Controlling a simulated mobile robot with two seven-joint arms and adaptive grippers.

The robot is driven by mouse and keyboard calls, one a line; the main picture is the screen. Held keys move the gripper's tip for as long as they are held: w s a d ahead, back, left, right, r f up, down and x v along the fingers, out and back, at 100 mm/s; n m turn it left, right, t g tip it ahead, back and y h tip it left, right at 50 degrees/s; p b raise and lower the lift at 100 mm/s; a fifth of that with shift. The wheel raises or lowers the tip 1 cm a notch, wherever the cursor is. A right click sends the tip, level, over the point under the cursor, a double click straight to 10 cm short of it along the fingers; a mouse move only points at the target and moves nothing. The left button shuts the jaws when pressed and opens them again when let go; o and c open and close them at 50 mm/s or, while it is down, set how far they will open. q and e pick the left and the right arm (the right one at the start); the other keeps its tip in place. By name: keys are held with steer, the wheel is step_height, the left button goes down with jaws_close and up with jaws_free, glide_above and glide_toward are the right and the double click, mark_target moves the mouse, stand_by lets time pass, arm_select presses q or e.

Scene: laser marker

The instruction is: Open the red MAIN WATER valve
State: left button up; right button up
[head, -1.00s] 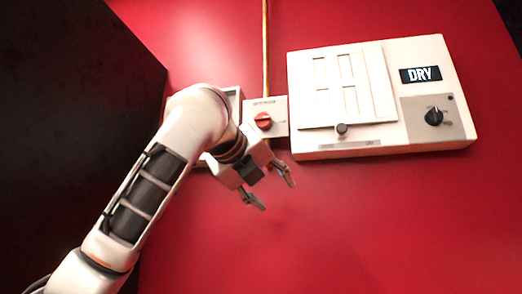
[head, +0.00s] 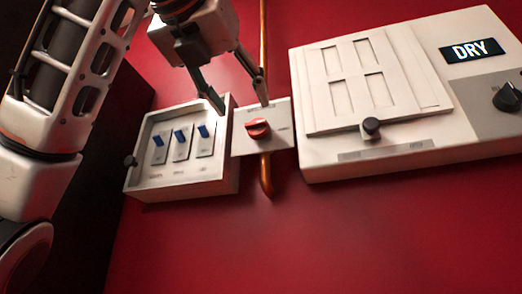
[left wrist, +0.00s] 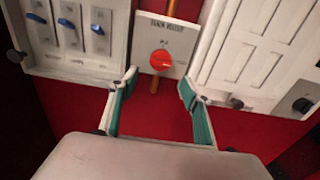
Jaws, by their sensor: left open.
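The red MAIN WATER valve (head: 257,128) is a round knob with a ridge, on a small pale plate (head: 279,113) on the red wall. Its ridge lies roughly level in the head view. A copper pipe (head: 264,180) runs behind the plate. My left gripper (head: 243,107) is open and empty, its fingers reaching down just above the knob in the head view. In the left wrist view the knob (left wrist: 162,62) shows between and a little beyond the open fingertips (left wrist: 158,80). I cannot tell whether a finger touches the plate. My right gripper is out of view.
Left of the plate is an open box (head: 178,188) with three blue switches (head: 181,136). Right of it stands a large white unit (head: 330,172) with a panelled door, a dark knob (head: 371,127), a DRY display (head: 472,49) and a black dial (head: 508,97). The wall below is clear.

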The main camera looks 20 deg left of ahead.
mark_target(254, 124)
arm_select(q)
steer(key=w+p, duration=0.2)
steer(key=w, duration=0.4)
steer(key=shift+d+r+p, duration=0.1)
steer(key=shift+p, duration=0.2)
steer(key=shift+w, duration=0.5)
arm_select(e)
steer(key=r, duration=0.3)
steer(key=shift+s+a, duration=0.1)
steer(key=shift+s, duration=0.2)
arm_select(q)
steer(key=c, duration=1.1)
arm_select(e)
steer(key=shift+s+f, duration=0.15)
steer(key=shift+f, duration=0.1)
